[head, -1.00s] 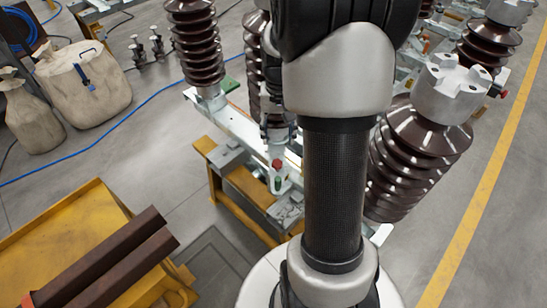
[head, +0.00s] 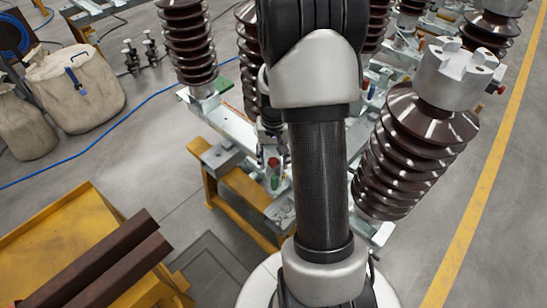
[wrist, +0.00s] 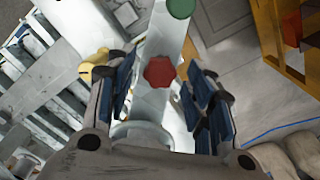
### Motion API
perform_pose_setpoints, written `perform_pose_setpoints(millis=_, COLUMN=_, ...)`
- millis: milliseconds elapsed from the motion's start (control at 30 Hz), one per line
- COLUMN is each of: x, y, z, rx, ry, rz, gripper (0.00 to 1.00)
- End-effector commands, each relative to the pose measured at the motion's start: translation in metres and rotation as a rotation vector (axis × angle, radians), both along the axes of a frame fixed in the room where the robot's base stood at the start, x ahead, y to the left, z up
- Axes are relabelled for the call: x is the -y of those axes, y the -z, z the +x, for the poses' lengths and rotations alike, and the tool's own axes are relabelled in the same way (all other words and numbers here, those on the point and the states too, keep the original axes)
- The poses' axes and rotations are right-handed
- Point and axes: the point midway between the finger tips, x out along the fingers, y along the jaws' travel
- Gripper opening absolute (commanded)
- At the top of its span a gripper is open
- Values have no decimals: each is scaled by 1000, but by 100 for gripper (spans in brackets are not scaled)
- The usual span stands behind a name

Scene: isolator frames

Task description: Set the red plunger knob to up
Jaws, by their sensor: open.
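The red plunger knob (wrist: 159,71) shows between my open fingers in the wrist view, seen from above with a lobed rim. It does not touch either finger pad there. In the head view the red knob (head: 273,162) is small and close to my gripper (head: 271,143), which is partly hidden by my arm. My gripper (wrist: 162,85) is open and empty, with blue pads on both sides. A green knob (wrist: 181,8) sits beyond the red one on the same pale bracket. I cannot tell the knob's height setting.
Brown ribbed insulators (head: 415,145) stand close on the right. A yellow frame (head: 240,185) lies below the bracket. A yellow table (head: 75,240) with brown bars is at lower left. Canvas bags (head: 75,85) sit at upper left. Grey floor (head: 150,150) is free between them.

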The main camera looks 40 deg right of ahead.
Motion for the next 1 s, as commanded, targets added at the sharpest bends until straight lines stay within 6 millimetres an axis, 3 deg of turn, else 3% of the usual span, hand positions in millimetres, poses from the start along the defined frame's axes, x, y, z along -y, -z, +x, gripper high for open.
perform_pose_setpoints(millis=767, x=0, y=0, z=0, rx=0, ry=0, rz=0, gripper=0)
perform_pose_setpoints(millis=1000, x=0, y=0, z=0, rx=0, ry=0, rz=0, gripper=0)
